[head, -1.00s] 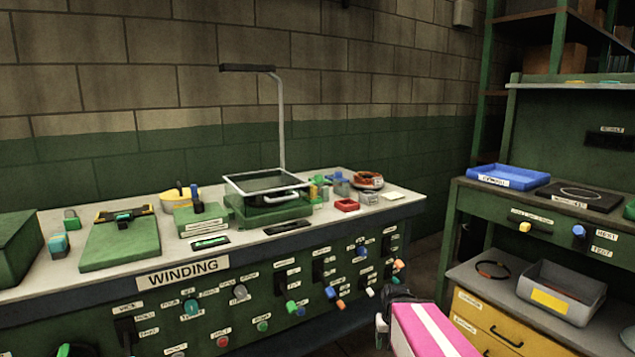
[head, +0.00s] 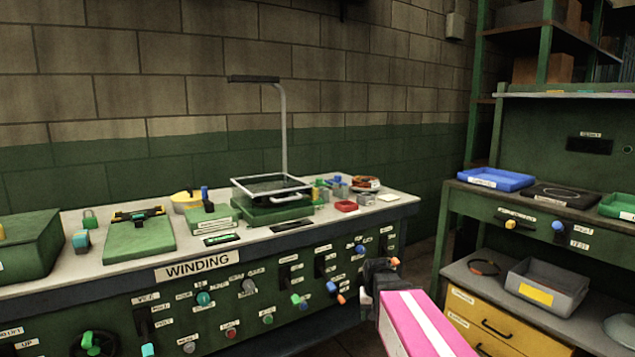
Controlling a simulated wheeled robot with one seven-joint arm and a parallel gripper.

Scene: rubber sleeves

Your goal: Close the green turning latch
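The front panel of the winding bench (head: 225,270) carries several coloured knobs and levers. A small green-tipped lever (head: 296,299) sits mid-panel and may be the green turning latch; at this size I cannot tell its type or whether it is closed. A round green knob (head: 267,319) sits below and left of it. My gripper (head: 374,274) is dark, at the end of my pink and white arm, right of these controls in the picture. It appears apart from them. Its fingers are too small and dark to read.
The bench top holds a green box with a framed lid (head: 272,190), a green board (head: 140,240) and small parts. A second bench (head: 462,200) with a blue tray (head: 496,179), grey bin (head: 545,285) and yellow drawers (head: 490,318) stands right. A floor gap separates the benches.

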